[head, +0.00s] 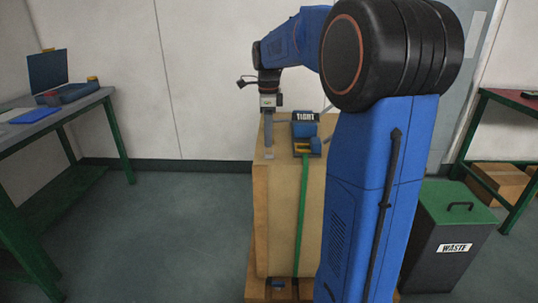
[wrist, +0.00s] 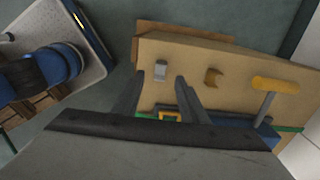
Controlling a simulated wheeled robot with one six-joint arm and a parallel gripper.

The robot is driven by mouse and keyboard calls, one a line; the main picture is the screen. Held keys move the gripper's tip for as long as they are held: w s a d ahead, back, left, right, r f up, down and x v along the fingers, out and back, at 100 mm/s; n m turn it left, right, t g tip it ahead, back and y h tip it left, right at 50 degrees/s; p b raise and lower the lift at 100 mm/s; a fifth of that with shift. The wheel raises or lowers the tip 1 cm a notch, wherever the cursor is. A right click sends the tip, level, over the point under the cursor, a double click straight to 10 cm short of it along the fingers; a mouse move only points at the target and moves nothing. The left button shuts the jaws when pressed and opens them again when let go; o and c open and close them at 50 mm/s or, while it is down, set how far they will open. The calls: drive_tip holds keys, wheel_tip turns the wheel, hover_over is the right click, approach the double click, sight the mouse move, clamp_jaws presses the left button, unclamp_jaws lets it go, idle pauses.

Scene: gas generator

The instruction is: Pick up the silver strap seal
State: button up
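The silver strap seal (wrist: 160,70) is a small grey metal piece on top of the cardboard box (wrist: 240,60) in the wrist view. In the head view a small grey piece (head: 269,155) shows on the box top (head: 262,215), just under my gripper (head: 268,144). In the wrist view my gripper (wrist: 160,78) is open, with its two dark fingers apart. The seal shows between and slightly beyond the fingertips. I cannot tell whether the fingers touch the box. Nothing is held.
A blue strapping tool (head: 304,130) with a TIGHT sign (head: 306,117) stands on the box, beside my gripper. A green strap (head: 302,200) runs down the box. A brown curved piece (wrist: 213,77) lies near the seal. A WASTE bin (head: 448,240) stands right.

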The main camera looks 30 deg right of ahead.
sight(268, 150)
drive_tip(key=shift+w+a+f, duration=0.1)
drive_tip(key=shift+f, duration=2.15)
clamp_jaws()
